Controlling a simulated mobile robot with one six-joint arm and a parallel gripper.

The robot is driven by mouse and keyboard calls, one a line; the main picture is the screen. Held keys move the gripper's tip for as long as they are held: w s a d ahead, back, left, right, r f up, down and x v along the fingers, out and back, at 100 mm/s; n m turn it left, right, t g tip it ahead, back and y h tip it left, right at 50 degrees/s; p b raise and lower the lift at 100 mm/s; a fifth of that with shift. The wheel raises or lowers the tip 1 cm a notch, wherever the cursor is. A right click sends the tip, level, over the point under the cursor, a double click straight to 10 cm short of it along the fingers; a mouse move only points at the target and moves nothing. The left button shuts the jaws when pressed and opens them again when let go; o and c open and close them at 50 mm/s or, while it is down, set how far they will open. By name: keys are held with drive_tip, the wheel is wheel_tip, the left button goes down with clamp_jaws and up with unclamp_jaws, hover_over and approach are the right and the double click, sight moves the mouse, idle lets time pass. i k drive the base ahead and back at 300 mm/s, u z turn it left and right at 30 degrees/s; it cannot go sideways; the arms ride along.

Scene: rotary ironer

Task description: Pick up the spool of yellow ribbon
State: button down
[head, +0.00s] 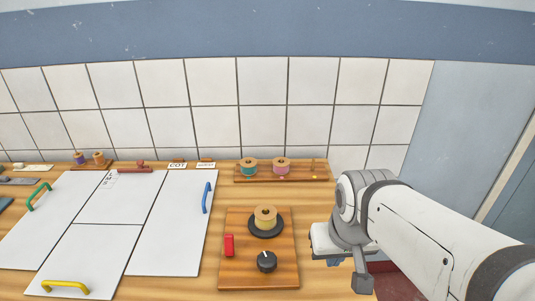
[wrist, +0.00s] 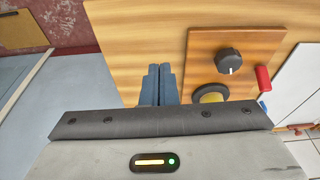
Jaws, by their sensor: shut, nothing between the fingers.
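The spool of yellow ribbon (head: 265,218) stands upright on a round black disc (head: 281,227) on a raised wooden board (head: 258,280). In the wrist view, the yellow spool (wrist: 213,97) shows only in part, above the edge of my gripper's housing. My gripper (wrist: 159,72) is shut and empty, its two dark fingers side by side. In the wrist view the fingers are to the left of the spool and the board, apart from both. In the head view my arm is to the right of the board, and the fingertips cannot be made out.
The board also carries a black knob (head: 267,262) and a red block (head: 229,245). Behind it, a wooden rack (head: 307,178) holds a teal spool (head: 249,167) and a pink spool (head: 281,166). White panels with coloured handles, one blue (head: 207,198), lie to the left.

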sight(263, 222)
drive_tip(key=u, duration=0.1)
drive_tip(key=k, duration=0.5)
drive_tip(key=z, duration=1.7)
drive_tip(key=k, duration=0.75)
drive_tip(key=u, duration=1.45)
drive_tip(key=i, duration=1)
drive_tip(key=u, duration=0.05)
